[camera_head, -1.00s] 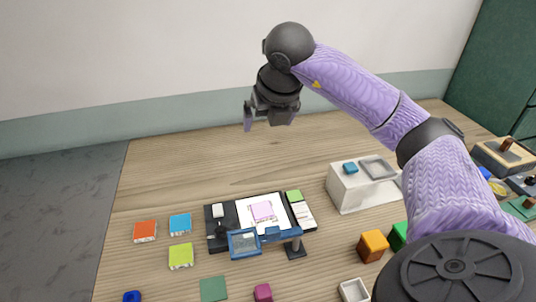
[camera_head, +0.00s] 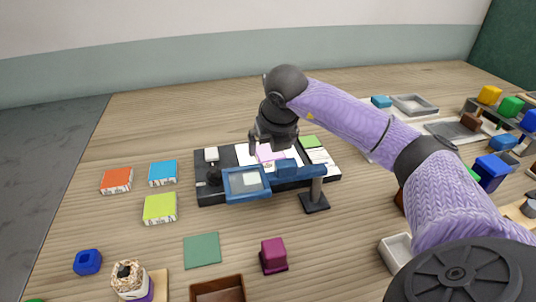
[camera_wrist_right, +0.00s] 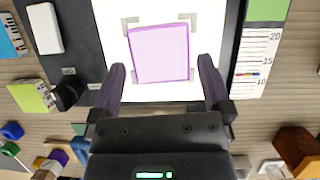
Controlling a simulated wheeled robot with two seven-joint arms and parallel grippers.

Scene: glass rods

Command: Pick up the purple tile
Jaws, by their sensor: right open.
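The purple tile, a pale lilac square with a darker purple edge, lies flat on the white panel of a black board; it shows in the head view (camera_head: 268,153) and in full in the right wrist view (camera_wrist_right: 160,53). My right gripper (camera_head: 272,144) is over the board, close to the tile and partly in front of it in the head view. In the right wrist view its two fingers (camera_wrist_right: 161,72) are spread wide and empty, at either side of the tile's near part. Whether they are level with the tile cannot be told. My left gripper is out of view.
A blue-framed magnifier (camera_head: 246,184) on a dark stand (camera_head: 315,200) stands right in front of the panel. A magenta block (camera_head: 273,254) is nearer. The table behind the board is clear.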

